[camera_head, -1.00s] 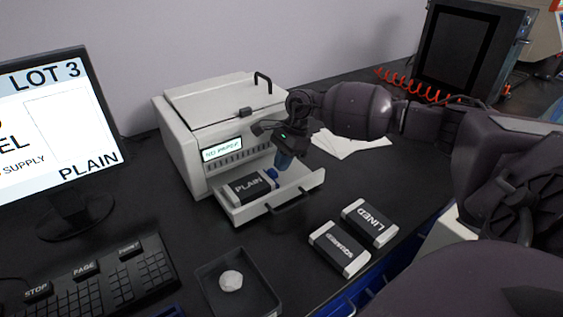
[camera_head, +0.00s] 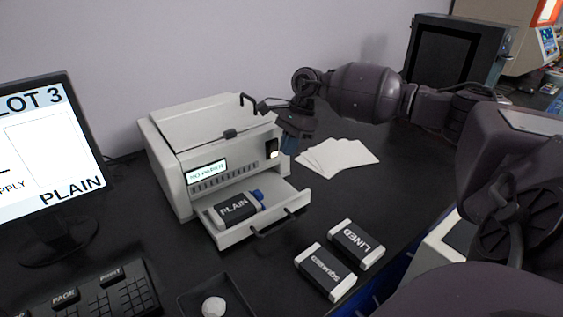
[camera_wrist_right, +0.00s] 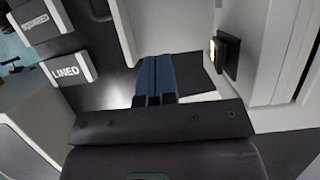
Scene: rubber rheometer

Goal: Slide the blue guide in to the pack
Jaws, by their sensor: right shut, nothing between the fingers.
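The blue guide (camera_head: 257,195) stands in the pulled-out white tray (camera_head: 292,193) at the right end of the pack marked PLAIN (camera_head: 234,208). It looks close against the pack, but I cannot tell whether they touch. My right gripper (camera_head: 289,146) is above and behind the tray, by the right front corner of the printer, clear of the guide. Its blue fingers are together and empty in the right wrist view (camera_wrist_right: 154,80). The guide cannot be made out in the wrist view. My left gripper is not in view.
The printer (camera_head: 218,138) has a small display and a lit switch (camera_head: 272,149). Packs marked LINED (camera_head: 356,244) and SQUARED (camera_head: 325,271) lie in front of the tray. Loose white sheets (camera_head: 340,157) lie right of the printer. A monitor (camera_head: 45,150) and keyboard (camera_head: 95,292) are left.

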